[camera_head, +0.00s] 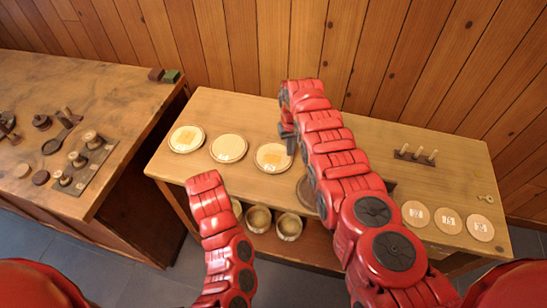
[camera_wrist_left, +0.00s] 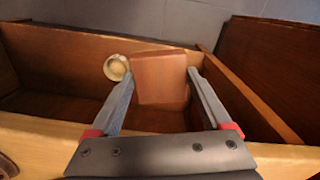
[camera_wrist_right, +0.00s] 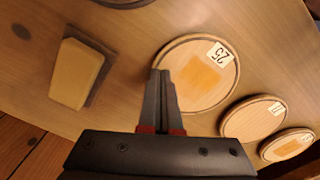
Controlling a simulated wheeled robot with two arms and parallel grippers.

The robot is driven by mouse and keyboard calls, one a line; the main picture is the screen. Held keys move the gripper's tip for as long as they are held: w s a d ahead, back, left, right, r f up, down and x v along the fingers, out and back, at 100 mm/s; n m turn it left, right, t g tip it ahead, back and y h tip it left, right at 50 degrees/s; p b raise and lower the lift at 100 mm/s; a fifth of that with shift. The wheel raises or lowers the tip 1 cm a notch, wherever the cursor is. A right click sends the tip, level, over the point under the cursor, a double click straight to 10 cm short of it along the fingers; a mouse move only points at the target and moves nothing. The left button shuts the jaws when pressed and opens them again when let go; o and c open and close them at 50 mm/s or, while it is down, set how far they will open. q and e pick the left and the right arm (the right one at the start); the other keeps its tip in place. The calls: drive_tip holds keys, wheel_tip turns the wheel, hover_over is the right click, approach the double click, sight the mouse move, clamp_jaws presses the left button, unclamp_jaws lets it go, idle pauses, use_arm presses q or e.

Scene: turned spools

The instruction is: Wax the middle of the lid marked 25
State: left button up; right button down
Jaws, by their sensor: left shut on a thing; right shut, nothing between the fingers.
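The lid marked 25 (camera_wrist_right: 196,76) lies on the bench in the right wrist view, a pale round disc with an orange patch in its middle. It also shows in the head view (camera_head: 268,165). My right gripper (camera_wrist_right: 162,74) is shut and empty, its fingertips overlapping the lid's edge in that view; I cannot tell whether they touch. A yellow block (camera_wrist_right: 77,73) sits on a dark base to the left there; in the head view my right arm hides it. My left gripper (camera_wrist_left: 160,80) is shut on a reddish-brown wooden block (camera_wrist_left: 160,78), above the shelf opening.
Two more lids, one plain (camera_head: 228,147) and one orange-patched (camera_head: 187,139), lie left of it. Several bowls (camera_head: 289,227) stand below the benchtop. Labelled discs (camera_head: 447,220) and a peg rack (camera_head: 415,155) are at the right. Another tool-covered bench (camera_head: 110,100) stands left.

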use_arm(q)
drive_tip(key=shift+f+b, duration=0.6)
drive_tip(key=shift+f, duration=0.05)
use_arm(e)
drive_tip(key=shift+f, duration=0.65)
use_arm(q)
drive_tip(key=shift+r, duration=0.1)
